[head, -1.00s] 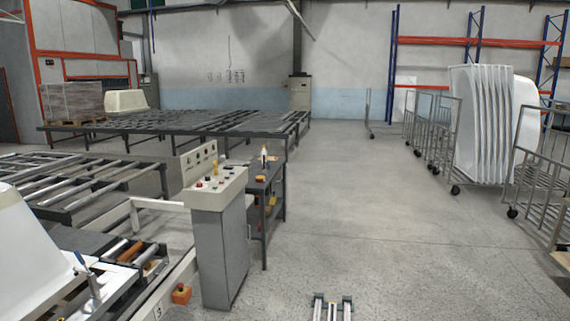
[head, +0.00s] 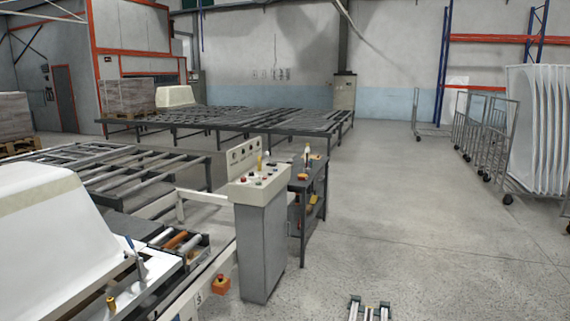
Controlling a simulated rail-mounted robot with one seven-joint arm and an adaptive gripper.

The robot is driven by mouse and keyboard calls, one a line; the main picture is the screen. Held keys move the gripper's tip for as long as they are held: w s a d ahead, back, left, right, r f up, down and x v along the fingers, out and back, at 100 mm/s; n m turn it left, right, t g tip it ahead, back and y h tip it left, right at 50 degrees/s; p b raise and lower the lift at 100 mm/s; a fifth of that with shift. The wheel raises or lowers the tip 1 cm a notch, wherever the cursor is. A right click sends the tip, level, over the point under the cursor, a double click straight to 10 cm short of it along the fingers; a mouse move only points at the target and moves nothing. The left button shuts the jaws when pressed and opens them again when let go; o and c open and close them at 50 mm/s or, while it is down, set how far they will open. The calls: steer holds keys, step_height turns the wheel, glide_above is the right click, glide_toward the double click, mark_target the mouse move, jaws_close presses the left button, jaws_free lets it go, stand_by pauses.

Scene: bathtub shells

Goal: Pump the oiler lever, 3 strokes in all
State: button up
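A small upright lever with a blue handle (head: 130,246) stands on the white machine top at the lower left, close to the white tub shell (head: 60,215). It looks like the oiler lever, but I cannot tell for sure at this size. It leans a little to the left. A small yellow-topped fitting (head: 111,303) stands in front of it near the bottom edge.
A grey control pedestal (head: 262,245) with buttons stands right of the rollers (head: 180,243). A dark bench (head: 310,185) with small items is behind it. An orange box (head: 221,284) sits low by the machine. Open concrete floor lies to the right, with trolleys (head: 485,140) beyond.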

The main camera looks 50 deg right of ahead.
jaws_close()
stand_by(1.2)
